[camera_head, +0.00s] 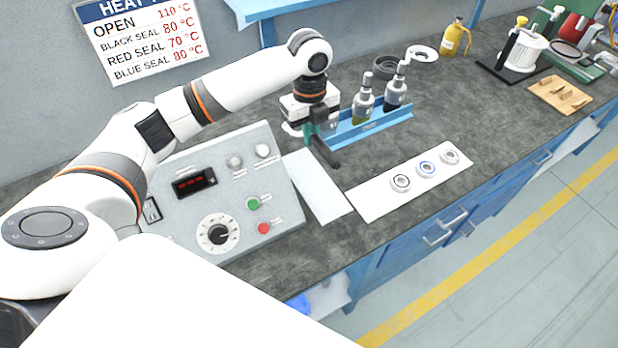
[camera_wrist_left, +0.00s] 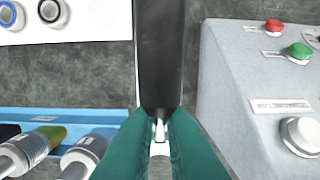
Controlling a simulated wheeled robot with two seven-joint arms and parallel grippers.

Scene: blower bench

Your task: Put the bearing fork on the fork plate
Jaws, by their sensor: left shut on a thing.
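My left gripper (camera_head: 313,128) has its teal fingers shut on a dark, flat bar, the bearing fork (camera_head: 327,154). In the left wrist view the fork (camera_wrist_left: 160,50) runs from the teal fingers (camera_wrist_left: 160,130) to the top edge. The fork is over or on a plain white plate (camera_head: 322,190), seemingly the fork plate; I cannot tell whether they touch. In the left wrist view narrow strips of the plate (camera_wrist_left: 192,60) show beside the fork. Any prongs are not clearly visible. My right gripper is not in view.
A control box (camera_head: 220,190) stands left of the plate. A blue tray (camera_head: 375,128) with two bottles lies behind it to the right. A white strip (camera_head: 375,195) bears three bearings (camera_head: 427,169). A tan board (camera_head: 545,92) lies far right. Bare bench (camera_head: 440,125) lies between.

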